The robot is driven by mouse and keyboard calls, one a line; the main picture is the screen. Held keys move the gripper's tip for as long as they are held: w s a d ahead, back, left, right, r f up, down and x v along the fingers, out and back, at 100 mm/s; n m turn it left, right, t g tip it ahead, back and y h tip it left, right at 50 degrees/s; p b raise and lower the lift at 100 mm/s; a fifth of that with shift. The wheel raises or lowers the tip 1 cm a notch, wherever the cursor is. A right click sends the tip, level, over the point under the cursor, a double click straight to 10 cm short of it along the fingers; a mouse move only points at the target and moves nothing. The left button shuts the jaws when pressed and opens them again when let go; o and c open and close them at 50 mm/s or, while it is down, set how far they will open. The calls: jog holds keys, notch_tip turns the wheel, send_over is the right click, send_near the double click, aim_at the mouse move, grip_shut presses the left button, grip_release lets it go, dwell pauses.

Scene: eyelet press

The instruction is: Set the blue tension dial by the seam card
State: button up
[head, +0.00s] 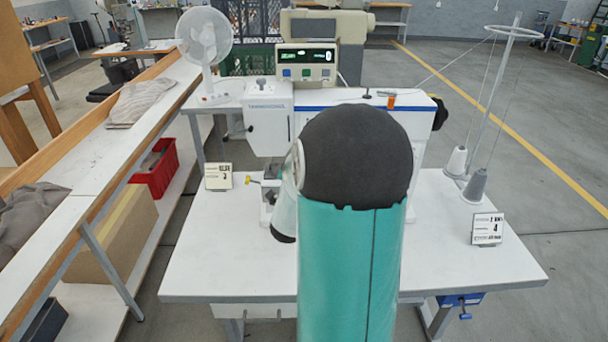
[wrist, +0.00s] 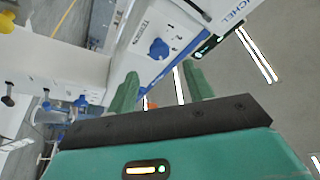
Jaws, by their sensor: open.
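The blue tension dial (wrist: 159,49) shows in the wrist view, a round knob on the machine's pale front panel beside printed lettering. My gripper (wrist: 162,72) is open, its two green fingers pointing toward that panel. The dial appears between and beyond the fingertips, apparently untouched. In the head view my arm hides both gripper and dial. Two small printed cards stand on the white table: a left card (head: 218,177) and a right card (head: 487,229) with a large 4. I cannot tell surely which is the seam card; most print is too small.
The white sewing machine (head: 268,125) carries a display box (head: 306,63) with green digits. Thread cones (head: 474,186) and a tall thread stand (head: 497,90) are at the right. A fan (head: 204,40) stands at the left.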

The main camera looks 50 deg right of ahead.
jog(key=v, duration=0.7)
jog(key=shift+a, duration=0.15)
jog(key=w+a+r+n+t+y, duration=0.1)
jog(key=w+a+n+y, duration=0.25)
jog(key=a, duration=0.35)
jog(key=w+a+n+t+y, duration=0.2)
jog(key=w+a+n+y, duration=0.1)
jog(key=a+n+y, duration=0.25)
jog(key=w+a+r+n+t+y, duration=0.1)
jog(key=w+a+n+y, duration=0.25)
jog(key=a, duration=0.35)
jog(key=s+a+n+g+y, duration=0.3)
jog(key=s+a+n+y, duration=0.25)
jog(key=a, duration=0.55)
jog(key=s+a+n+g+y, duration=0.1)
jog(key=s+a+n+g, duration=0.3)
jog(key=s, duration=0.8)
jog(key=shift+s+a+f, duration=0.25)
jog(key=shift+s+a, duration=0.05)
jog(key=shift+a, duration=0.25)
